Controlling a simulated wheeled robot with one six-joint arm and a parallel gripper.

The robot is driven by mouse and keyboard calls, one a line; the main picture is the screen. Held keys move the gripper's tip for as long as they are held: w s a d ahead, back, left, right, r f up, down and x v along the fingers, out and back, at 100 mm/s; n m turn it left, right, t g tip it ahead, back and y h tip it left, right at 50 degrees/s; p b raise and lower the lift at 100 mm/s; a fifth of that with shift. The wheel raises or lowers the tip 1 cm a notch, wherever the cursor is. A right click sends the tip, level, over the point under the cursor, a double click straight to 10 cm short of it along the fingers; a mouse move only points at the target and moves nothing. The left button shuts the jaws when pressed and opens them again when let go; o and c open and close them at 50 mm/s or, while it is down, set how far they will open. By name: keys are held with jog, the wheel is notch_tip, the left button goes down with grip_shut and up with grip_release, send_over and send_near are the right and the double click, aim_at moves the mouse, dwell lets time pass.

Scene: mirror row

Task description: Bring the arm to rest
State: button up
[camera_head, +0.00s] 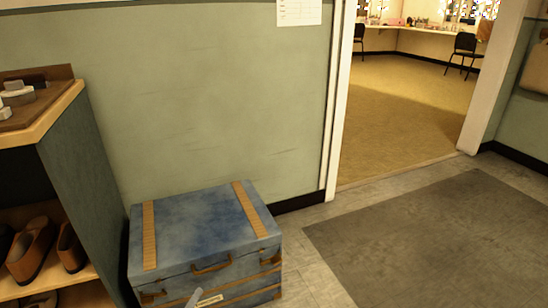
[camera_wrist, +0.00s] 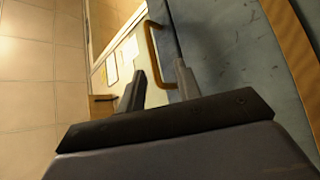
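My gripper (camera_wrist: 160,68) shows in the wrist view with its two dark fingers apart. No object is clamped between them. A brown handle (camera_wrist: 152,48) on a blue-grey surface (camera_wrist: 215,50) lies beyond the fingertips and partly shows in the gap between them. I cannot tell whether either finger touches it. In the head view, a small pale grey shape (camera_head: 194,298) shows at the bottom edge in front of the trunk; it may be part of my arm. The rest of my arm is out of that view.
A blue trunk (camera_head: 200,225) with tan straps stands against the green wall (camera_head: 210,90). A shelf (camera_head: 85,165) with brown shoes (camera_head: 32,250) is at left. A dark mat (camera_head: 440,235) lies on the floor at right. An open doorway shows chairs (camera_head: 464,46) beyond.

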aim_at(209, 271)
jog(key=x, duration=0.4)
jog(key=r+b+x, duration=0.1)
jog(key=x, duration=0.3)
jog(key=shift+a+r, duration=0.1)
jog(key=shift+r, duration=0.05)
jog(key=shift+r+n+y, duration=0.3)
jog(key=shift+r+n, duration=0.1)
jog(key=shift+r, duration=0.25)
